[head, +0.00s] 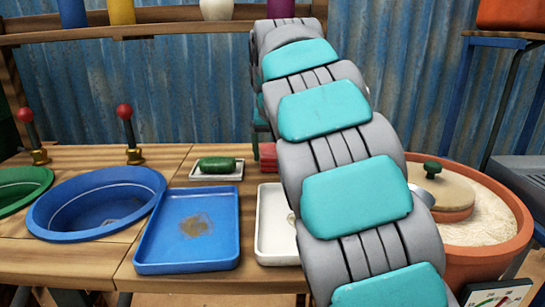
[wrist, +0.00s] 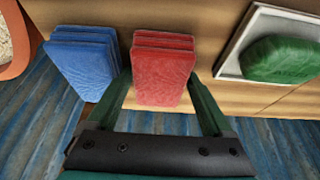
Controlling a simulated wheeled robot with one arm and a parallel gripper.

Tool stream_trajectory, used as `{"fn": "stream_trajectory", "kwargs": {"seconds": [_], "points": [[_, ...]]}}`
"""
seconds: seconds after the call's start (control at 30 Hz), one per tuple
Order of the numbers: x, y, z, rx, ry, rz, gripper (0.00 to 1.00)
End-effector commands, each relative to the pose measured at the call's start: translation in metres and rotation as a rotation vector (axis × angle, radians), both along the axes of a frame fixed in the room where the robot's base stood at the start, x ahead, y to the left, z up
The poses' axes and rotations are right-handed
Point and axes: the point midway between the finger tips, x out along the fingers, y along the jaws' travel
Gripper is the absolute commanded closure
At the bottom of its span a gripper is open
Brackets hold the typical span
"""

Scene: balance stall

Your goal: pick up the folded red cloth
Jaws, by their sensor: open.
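The folded red cloth (wrist: 165,70) lies on the wooden table in the wrist view, stacked in several layers. Only a small edge of the red cloth (head: 268,155) shows in the head view, the rest hidden behind my arm. My gripper (wrist: 160,85) is open, with its green fingers on either side of the near end of the red cloth. I cannot tell whether the fingers touch it.
A folded blue cloth (wrist: 82,65) lies close left of the red one in the wrist view. A green soap-like block (wrist: 282,60) rests on a white dish (wrist: 236,55) to the right. A blue tray (head: 190,255), a white tray (head: 275,257) and a terracotta pot (head: 478,262) stand in front.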

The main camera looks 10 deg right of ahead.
Motion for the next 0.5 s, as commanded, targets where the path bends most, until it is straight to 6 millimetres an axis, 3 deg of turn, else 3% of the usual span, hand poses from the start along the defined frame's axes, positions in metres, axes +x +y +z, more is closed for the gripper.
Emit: {"fn": "stream_trajectory", "kwargs": {"seconds": [0.2,0.5], "points": [[0.0005,-0.0001,-0.0012,0.000,0.000,0.000,0.15],[0.0003,-0.0001,-0.0014,0.001,0.001,0.000,0.49]]}}
